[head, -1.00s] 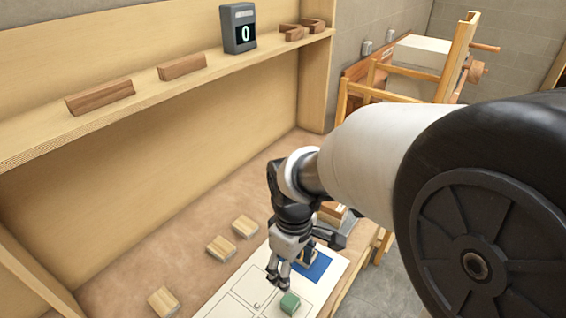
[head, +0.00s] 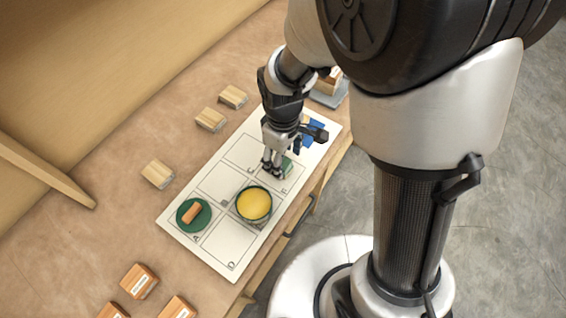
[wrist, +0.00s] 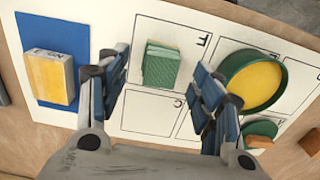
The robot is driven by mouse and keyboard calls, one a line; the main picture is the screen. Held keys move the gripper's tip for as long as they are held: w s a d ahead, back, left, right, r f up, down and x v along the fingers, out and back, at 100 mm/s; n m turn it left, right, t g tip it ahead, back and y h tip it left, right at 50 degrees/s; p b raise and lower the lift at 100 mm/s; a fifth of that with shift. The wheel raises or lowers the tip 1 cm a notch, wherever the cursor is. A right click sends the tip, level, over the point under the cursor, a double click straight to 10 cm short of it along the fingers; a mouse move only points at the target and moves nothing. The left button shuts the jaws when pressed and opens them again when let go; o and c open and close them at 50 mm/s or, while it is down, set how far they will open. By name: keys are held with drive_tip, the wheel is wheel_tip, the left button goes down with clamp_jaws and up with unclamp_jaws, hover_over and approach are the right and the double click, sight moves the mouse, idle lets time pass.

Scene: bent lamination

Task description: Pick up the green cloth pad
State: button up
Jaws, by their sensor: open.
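The green cloth pad (wrist: 161,65) is a small, folded-looking green block lying in one outlined cell of the white sheet. In the head view the pad (head: 285,167) is partly hidden by my gripper (head: 272,168). In the wrist view my gripper (wrist: 162,75) is open, with one finger to the left of the pad and the other to its right. A gap shows on each side, and nothing is held. The height of the fingertips over the sheet is hard to tell.

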sight(283, 165)
wheel_tip(283, 165, down, 4)
drive_tip(key=shift+r+b, duration=0.1)
drive_tip(key=shift+b, duration=0.6)
drive_tip(key=shift+c, duration=0.4)
drive_tip(key=c, duration=1)
drive_tip(key=shift+r, duration=0.1)
wheel_tip(283, 165, up, 20)
drive_tip(key=p, duration=0.7)
drive_tip(key=o, duration=0.5)
drive_tip(key=c, duration=0.5)
